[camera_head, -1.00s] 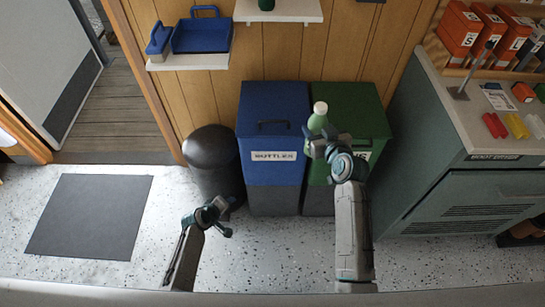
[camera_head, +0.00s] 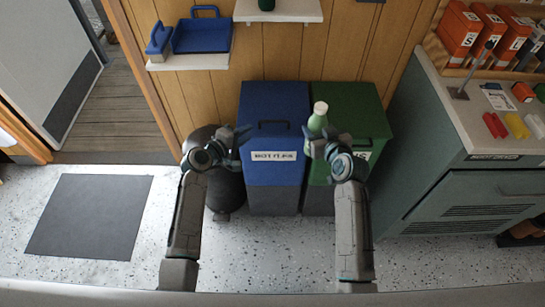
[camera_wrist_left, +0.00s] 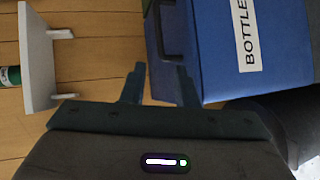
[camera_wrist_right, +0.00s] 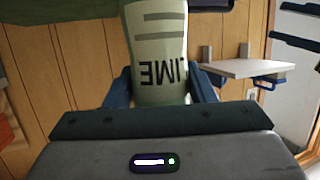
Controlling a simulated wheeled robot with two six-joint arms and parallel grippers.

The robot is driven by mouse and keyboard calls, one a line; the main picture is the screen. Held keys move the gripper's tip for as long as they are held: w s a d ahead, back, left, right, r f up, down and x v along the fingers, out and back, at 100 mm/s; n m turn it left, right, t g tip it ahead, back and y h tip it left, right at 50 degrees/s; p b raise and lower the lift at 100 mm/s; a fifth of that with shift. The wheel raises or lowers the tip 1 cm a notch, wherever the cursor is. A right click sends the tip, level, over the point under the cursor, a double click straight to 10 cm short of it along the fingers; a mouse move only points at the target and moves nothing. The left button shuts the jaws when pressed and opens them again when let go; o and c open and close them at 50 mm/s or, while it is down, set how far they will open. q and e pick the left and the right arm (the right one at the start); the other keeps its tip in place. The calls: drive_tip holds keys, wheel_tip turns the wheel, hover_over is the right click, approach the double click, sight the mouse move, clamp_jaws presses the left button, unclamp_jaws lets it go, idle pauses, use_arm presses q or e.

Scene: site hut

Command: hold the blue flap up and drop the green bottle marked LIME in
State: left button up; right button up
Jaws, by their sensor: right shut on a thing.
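The blue bin (camera_head: 272,185) has a blue flap (camera_head: 275,100) on top with a dark handle (camera_head: 273,123), and a white label reading BOTTLES. The flap looks down. My left gripper (camera_head: 241,142) is open and empty at the left front edge of the blue bin. In the left wrist view its fingers (camera_wrist_left: 160,88) stand apart, short of the handle (camera_wrist_left: 165,30). My right gripper (camera_head: 318,143) is shut on the green bottle (camera_head: 318,120), which is upright with a white cap, in front of the green bin. LIME shows on the bottle in the right wrist view (camera_wrist_right: 157,40).
A green bin (camera_head: 352,105) stands right of the blue one, and a dark round bin (camera_head: 226,185) stands left. A grey cabinet (camera_head: 460,190) is at the right. Wall shelves (camera_head: 280,12) hang above. The floor at left has a dark mat (camera_head: 90,215).

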sight(266, 121)
use_arm(q)
drive_tip(key=shift+x, duration=5.85)
clamp_jaws()
